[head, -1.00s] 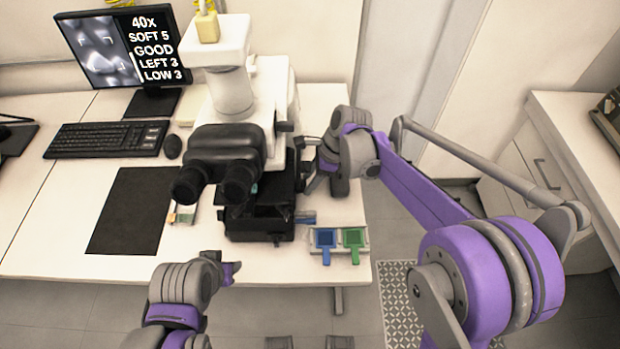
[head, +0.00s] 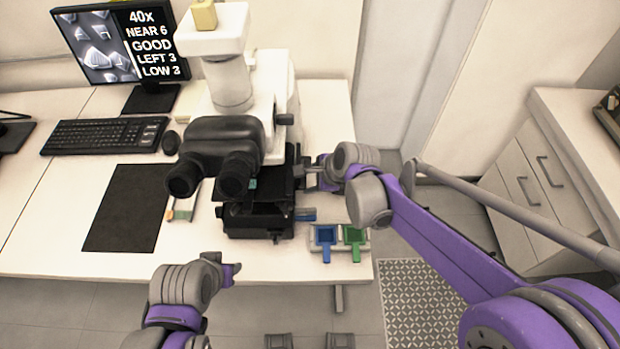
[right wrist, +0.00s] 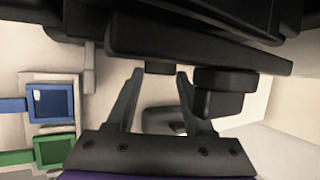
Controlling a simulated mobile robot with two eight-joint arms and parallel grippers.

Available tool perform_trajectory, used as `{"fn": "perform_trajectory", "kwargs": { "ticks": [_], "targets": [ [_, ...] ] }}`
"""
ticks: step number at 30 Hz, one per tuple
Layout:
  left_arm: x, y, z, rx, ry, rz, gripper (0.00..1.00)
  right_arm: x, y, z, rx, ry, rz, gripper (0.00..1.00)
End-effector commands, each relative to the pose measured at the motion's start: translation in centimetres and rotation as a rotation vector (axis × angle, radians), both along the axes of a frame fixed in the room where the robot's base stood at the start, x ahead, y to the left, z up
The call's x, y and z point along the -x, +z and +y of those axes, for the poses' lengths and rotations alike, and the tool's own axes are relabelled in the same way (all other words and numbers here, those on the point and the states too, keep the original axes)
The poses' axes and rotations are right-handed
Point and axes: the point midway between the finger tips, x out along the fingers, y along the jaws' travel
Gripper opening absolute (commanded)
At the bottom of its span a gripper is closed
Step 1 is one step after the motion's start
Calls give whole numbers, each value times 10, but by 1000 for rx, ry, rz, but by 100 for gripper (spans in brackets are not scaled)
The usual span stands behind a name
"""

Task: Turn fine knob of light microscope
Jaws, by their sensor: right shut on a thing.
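The light microscope (head: 228,90) stands on the white table, white above with black eyepieces and a black stage. My right gripper (head: 306,175) is at the right side of its black lower body. In the right wrist view, my right gripper (right wrist: 160,75) has its fingers on either side of a small dark knob (right wrist: 158,67) under the stage and is shut on it. A larger dark block (right wrist: 222,90) sits just right of the fingers. My left gripper (head: 232,270) is over the table's front edge, away from the microscope; its jaw opening is unclear.
A monitor (head: 120,45) reads 40x, NEAR 6, GOOD, LEFT 3, LOW 3. A keyboard (head: 105,136), a mouse (head: 171,142) and a dark mat (head: 128,207) lie on the left. A blue holder (head: 326,237) and a green holder (head: 354,236) lie near the front right corner.

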Motion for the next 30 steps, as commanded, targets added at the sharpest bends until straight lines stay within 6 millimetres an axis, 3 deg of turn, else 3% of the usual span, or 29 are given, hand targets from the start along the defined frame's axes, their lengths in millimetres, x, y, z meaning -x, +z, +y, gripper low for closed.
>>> {"fn": "perform_trajectory", "kwargs": {
  "ticks": [12, 27, 28, 30],
  "targets": [
    [2, -11, 0, 0, 0, 4, 44, 4, -3, 0, 0, -1, -179, 0],
    [2, -12, 0, 0, 0, 4, 44, 4, -3, 0, 0, -1, -199, 0],
    [2, -12, 0, 0, 0, 4, 44, 4, -3, 0, 0, -1, -199, 58],
    [2, -12, 0, 0, 0, 4, 44, 4, -3, 0, 0, -1, -198, 70]
  ]
}}
